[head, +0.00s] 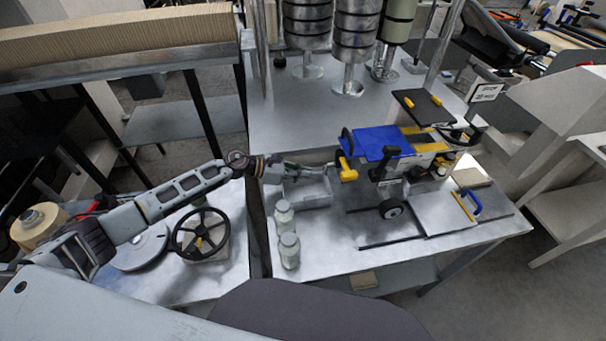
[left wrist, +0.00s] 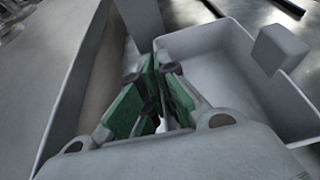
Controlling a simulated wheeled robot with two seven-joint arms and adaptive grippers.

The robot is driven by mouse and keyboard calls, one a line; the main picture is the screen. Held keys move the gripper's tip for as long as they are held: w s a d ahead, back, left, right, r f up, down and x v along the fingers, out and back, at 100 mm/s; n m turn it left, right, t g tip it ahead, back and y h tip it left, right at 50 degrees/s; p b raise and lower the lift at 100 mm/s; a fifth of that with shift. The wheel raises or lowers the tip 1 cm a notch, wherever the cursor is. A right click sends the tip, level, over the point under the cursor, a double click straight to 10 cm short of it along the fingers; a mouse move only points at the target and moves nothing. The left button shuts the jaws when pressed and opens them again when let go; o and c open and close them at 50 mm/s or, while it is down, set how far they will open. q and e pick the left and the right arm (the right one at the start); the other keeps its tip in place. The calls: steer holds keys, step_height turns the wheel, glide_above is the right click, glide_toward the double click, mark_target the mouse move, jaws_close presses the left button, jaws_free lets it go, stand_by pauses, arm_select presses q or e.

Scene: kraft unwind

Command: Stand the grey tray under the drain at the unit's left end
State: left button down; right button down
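The grey tray (head: 312,198), a shallow open box, is on the metal table left of the unit (head: 385,145) with the blue top. It also shows in the left wrist view (left wrist: 222,62), with its hollow facing the camera. My left gripper (head: 300,172) is at the tray's back edge. In the left wrist view its green-padded fingers (left wrist: 157,72) are close together on the tray's near wall and look shut on it. A yellow valve handle (head: 347,172) at the unit's left end is just right of the tray; the drain opening cannot be made out. My right gripper is not in view.
Two capped jars (head: 288,248) stand in front of the tray. A black handwheel (head: 201,234) is on the left table. Rolls on posts (head: 350,45) stand behind. Bare tabletop (head: 330,235) lies right of the jars.

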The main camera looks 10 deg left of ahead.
arm_select(q)
steer(key=shift+f, duration=0.15)
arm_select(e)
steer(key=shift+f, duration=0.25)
arm_select(q)
steer(key=c, duration=1.6)
jaws_free()
steer(key=shift+c, duration=0.2)
steer(key=shift+r, duration=0.2)
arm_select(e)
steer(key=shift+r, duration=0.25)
